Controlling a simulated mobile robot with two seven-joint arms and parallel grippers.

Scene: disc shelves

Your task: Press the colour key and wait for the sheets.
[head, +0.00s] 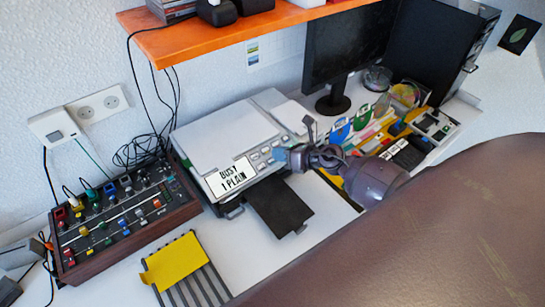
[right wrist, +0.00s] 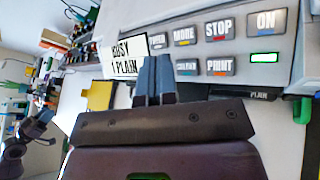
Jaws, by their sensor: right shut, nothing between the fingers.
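The printer (head: 225,135) is white and grey, with a display reading "BUSY 1 PLAIN" (head: 232,177). In the right wrist view its panel has labelled keys, among them MODE, STOP, ON and PRINT (right wrist: 220,67). The colour key (right wrist: 186,67) is grey with a blurred label. My right gripper (head: 281,156) is shut and empty at the key panel. Its fingertips (right wrist: 154,62) appear just left of the colour key; I cannot tell whether they touch it. The dark output tray (head: 278,207) looks empty. My left gripper is out of view.
A control box with knobs and sliders (head: 125,215) stands left of the printer. A yellow sheet (head: 173,263) lies on a striped rack in front. A monitor (head: 345,45) and a cluttered tray are at the right. An orange shelf (head: 230,35) hangs above.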

